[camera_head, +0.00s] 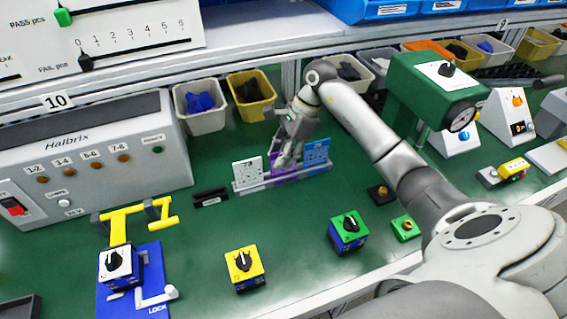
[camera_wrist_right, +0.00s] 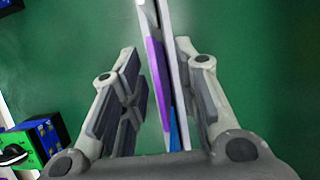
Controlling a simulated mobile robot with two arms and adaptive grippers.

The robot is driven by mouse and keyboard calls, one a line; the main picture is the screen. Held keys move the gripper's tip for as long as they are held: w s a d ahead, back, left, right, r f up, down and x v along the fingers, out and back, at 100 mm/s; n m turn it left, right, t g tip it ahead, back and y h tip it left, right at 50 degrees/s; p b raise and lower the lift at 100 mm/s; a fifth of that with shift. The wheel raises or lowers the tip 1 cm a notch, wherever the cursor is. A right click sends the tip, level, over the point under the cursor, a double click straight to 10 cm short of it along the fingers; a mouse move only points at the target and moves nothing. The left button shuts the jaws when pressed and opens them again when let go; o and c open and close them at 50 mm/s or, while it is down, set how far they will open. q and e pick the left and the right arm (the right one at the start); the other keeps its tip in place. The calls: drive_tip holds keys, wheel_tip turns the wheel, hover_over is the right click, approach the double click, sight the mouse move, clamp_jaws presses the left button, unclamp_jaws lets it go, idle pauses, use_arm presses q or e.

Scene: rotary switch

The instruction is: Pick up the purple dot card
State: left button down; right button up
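The purple card (camera_head: 283,173) stands upright in a light card rack (camera_head: 262,185) at the middle of the green bench, between a white card (camera_head: 248,172) and a blue card (camera_head: 317,152). Its dots are hidden or too small to tell. My right gripper (camera_head: 290,155) is over the purple card from above and hides much of it. In the right wrist view, the purple card (camera_wrist_right: 157,80) stands edge-on between the two spread fingers (camera_wrist_right: 161,85), with visible gaps at the sides. My left gripper is not in view.
A dark labelled block (camera_head: 211,198) lies left of the rack. Yellow (camera_head: 244,268) and green (camera_head: 349,232) rotary switches stand in front. A grey Halbrix box (camera_head: 90,155) is at left, a green press (camera_head: 425,92) at right. Bins (camera_head: 200,105) line the back.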

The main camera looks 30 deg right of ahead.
drive_tip(key=x, duration=0.3)
drive_tip(key=shift+f+p, duration=0.3)
drive_tip(key=shift+f, duration=0.05)
clamp_jaws()
drive_tip(key=shift+r, duration=0.1)
